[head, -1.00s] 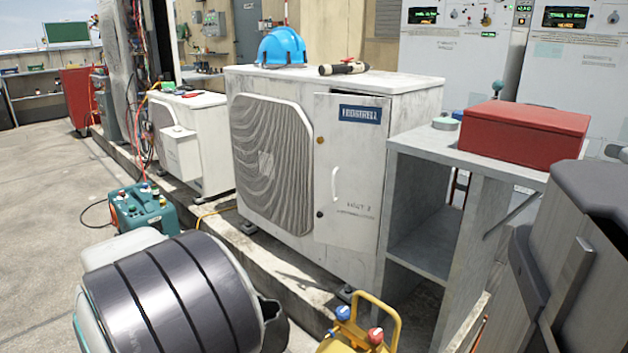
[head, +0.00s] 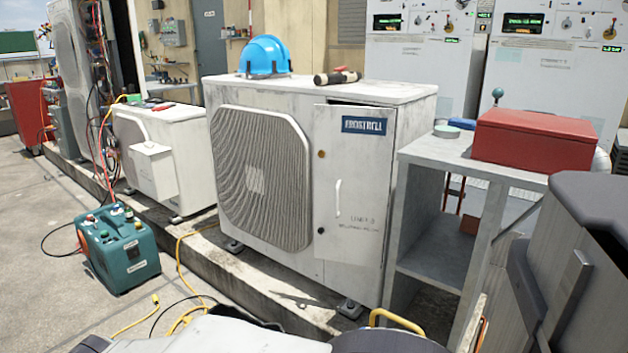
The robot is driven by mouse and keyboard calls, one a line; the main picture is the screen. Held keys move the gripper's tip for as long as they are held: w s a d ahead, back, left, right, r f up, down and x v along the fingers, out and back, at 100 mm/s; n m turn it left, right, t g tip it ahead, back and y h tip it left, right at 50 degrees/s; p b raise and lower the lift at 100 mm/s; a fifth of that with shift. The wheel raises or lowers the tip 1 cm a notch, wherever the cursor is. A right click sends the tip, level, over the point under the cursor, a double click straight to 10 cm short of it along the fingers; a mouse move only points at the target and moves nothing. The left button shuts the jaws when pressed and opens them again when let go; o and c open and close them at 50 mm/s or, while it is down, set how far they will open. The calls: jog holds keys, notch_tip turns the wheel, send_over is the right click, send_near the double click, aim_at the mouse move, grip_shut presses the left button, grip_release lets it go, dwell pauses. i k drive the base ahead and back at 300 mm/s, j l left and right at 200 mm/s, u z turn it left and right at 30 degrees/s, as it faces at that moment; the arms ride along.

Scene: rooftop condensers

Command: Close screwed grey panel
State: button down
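The pale grey panel (head: 352,190) is a hinged door on the right part of the front of the large condenser (head: 262,257). It has a blue label, a white upright handle (head: 338,198) and small dark and brass-coloured fasteners along its left edge. A dark gap shows along its top edge toward the right, so it looks slightly ajar; I cannot tell how far. My gripper is not in view. Parts of my own arm show along the bottom edge, below and in front of the condenser, and do not appear to touch the panel.
A grey shelf stand (head: 440,262) with a red box (head: 533,138) stands close to the panel's right. A blue helmet (head: 265,55) and a flashlight (head: 338,77) lie on the condenser. A teal machine (head: 118,248) and yellow cables lie at left on open floor.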

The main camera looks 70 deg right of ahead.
aim_at(352, 182)
jog(key=i+z, duration=0.4)
jog(key=i, duration=0.25)
jog(key=i+j+z, duration=0.35)
jog(key=i, duration=0.3)
jog(key=i+j+z, duration=0.4)
jog(key=i, duration=0.2)
jog(key=i+j+z, duration=0.4)
jog(key=i+j, duration=0.15)
